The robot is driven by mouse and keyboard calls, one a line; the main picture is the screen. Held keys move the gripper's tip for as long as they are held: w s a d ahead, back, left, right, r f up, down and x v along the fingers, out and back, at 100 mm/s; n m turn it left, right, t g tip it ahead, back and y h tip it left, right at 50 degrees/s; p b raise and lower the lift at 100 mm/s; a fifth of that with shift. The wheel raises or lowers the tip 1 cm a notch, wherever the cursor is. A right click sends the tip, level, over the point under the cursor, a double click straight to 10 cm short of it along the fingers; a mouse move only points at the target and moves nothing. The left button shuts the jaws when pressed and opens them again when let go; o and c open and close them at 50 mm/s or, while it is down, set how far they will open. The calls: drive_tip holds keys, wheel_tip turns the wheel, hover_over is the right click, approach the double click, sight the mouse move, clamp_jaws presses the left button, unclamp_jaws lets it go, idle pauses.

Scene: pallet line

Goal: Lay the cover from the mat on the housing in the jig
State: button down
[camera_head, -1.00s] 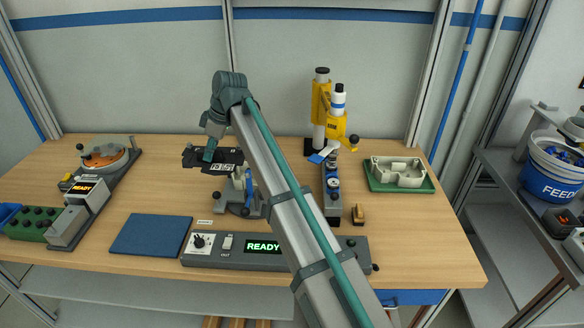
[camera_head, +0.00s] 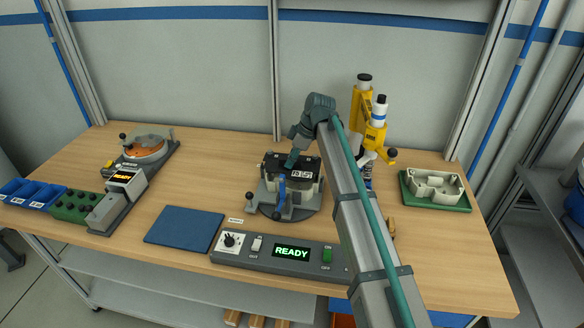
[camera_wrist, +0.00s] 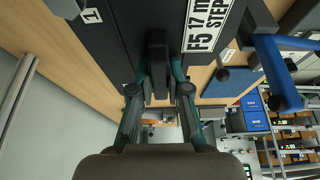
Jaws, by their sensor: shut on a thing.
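The cover (camera_head: 273,163) is a dark plate with white labels. It also fills the top of the wrist view (camera_wrist: 120,40). My gripper (camera_head: 291,160) is above it and shut on its black raised grip (camera_wrist: 157,48). The cover is over the jig (camera_head: 288,212), which has a round dark base and a blue lever (camera_head: 282,190). The pale grey housing (camera_head: 266,186) shows partly under the cover's front edge. I cannot tell whether cover and housing touch. The blue mat (camera_head: 184,229) at the front left is bare.
A control box (camera_head: 275,252) reading READY stands in front of the jig. A yellow and white stand (camera_head: 369,115) is close to the right, behind my arm. A green tray (camera_head: 437,203) with a pale part is at the far right. The wood left of the jig is clear.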

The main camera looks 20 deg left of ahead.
drive_tip(key=shift+f+p, duration=0.5)
drive_tip(key=shift+f, duration=1.5)
drive_tip(key=shift+f, duration=0.15)
drive_tip(key=c, duration=1.1)
unclamp_jaws()
drive_tip(key=shift+c, duration=0.2)
drive_tip(key=b+v, duration=0.2)
drive_tip(key=v, duration=1)
drive_tip(key=shift+b, duration=0.35)
drive_tip(key=shift+w, duration=0.1)
